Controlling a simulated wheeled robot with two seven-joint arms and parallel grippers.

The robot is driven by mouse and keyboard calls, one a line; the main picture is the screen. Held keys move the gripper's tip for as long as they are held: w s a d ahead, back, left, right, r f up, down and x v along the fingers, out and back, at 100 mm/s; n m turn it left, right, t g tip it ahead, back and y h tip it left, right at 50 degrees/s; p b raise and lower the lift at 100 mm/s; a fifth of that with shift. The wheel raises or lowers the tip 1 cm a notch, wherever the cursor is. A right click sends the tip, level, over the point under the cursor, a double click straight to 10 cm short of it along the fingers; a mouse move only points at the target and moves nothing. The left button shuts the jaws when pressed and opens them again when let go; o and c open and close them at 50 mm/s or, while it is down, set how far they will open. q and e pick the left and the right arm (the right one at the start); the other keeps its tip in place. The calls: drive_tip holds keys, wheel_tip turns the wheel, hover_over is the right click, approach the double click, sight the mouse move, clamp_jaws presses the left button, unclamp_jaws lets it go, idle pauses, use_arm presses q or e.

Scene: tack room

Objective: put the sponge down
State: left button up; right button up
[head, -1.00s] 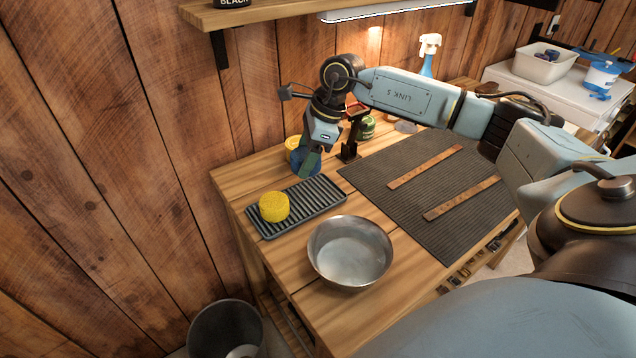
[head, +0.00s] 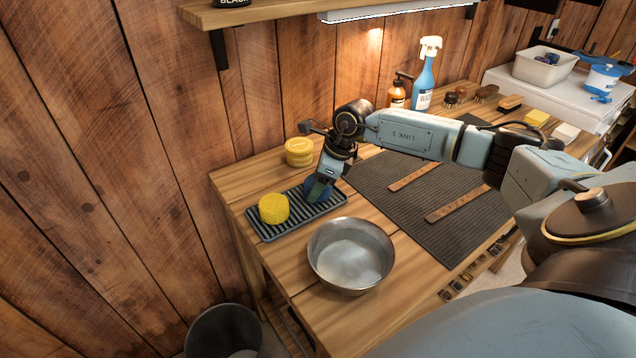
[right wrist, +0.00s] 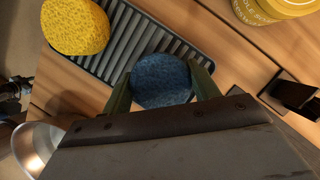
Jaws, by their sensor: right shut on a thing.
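A blue sponge (right wrist: 161,80) is between the fingers of my right gripper (head: 320,190), which is shut on it. In the head view the blue sponge (head: 318,193) is at the right part of the dark ridged tray (head: 296,213), partly hidden by the gripper. The wrist view shows it over the tray's ridges; I cannot tell whether it touches them. A yellow sponge (head: 273,208) sits at the tray's left part and shows in the wrist view (right wrist: 76,26). My left gripper is not in view.
A metal bowl (head: 351,254) stands just in front of the tray. A yellow tin (head: 299,152) stands behind it. A dark mat (head: 450,190) with two leather straps lies to the right. Bottles and brushes stand at the back.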

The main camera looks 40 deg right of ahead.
drive_tip(key=shift+f, duration=0.2)
drive_tip(key=o, duration=0.9)
drive_tip(key=shift+o, duration=0.2)
drive_tip(key=shift+r, duration=0.1)
drive_tip(key=v, duration=1.2)
drive_tip(key=shift+p, duration=0.3)
clamp_jaws()
